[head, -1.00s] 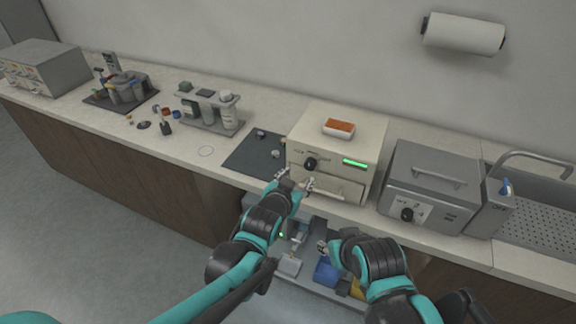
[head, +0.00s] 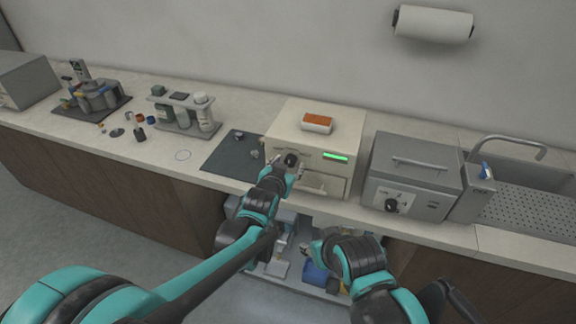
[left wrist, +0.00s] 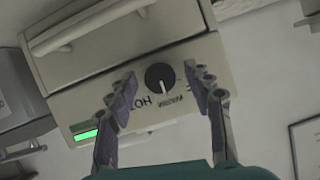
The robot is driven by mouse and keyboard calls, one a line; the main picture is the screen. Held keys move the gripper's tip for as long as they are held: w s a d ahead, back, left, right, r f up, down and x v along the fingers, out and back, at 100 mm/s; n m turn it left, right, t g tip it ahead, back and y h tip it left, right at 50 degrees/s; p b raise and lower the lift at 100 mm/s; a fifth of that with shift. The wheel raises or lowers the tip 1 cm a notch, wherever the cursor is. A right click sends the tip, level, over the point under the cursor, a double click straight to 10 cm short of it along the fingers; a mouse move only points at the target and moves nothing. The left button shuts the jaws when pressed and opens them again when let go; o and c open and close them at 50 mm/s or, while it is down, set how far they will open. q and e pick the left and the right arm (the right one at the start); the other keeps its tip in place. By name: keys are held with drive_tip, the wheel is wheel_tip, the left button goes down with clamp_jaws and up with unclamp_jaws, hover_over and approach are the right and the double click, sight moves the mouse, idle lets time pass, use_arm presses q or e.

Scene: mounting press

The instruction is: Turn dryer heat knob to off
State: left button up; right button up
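The cream dryer (head: 315,133) with a lit green display stands on the counter. Its black heat knob (head: 291,159) is on the front panel. In the left wrist view the knob (left wrist: 159,77) appears upside down, its white pointer toward a blurred label, with "HOT" to one side. My left gripper (head: 287,164) is at the knob; in the left wrist view its open fingers (left wrist: 160,82) stand either side of the knob with visible gaps. My right gripper (head: 313,248) is low in front of the open shelf below the counter; its fingers are too small to read.
An orange-topped tray (head: 317,122) sits on the dryer. A grey press (head: 413,170) with its own knob stands to the right, beside a sink (head: 525,190). A dark mat (head: 228,158) and a bottle rack (head: 185,114) are to the left. A drawer handle is below the knob.

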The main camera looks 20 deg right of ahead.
use_arm(q)
drive_tip(key=c, duration=1.1)
drive_tip(key=shift+w+a+n+g+h, duration=0.1)
drive_tip(key=shift+n+g+h, duration=0.2)
drive_tip(key=shift+n+h, duration=0.35)
drive_tip(key=shift+a+n+g+h, duration=0.1)
drive_tip(key=shift+n+g+h, duration=0.3)
drive_tip(key=shift+n, duration=0.65)
drive_tip(key=shift+f+n+g+h, duration=0.15)
drive_tip(key=shift+n+g+h, duration=0.25)
drive_tip(key=shift+n+h, duration=0.6)
drive_tip(key=shift+n+h+b, duration=0.35)
drive_tip(key=shift+n+b, duration=0.2)
drive_tip(key=shift+n, duration=0.75)
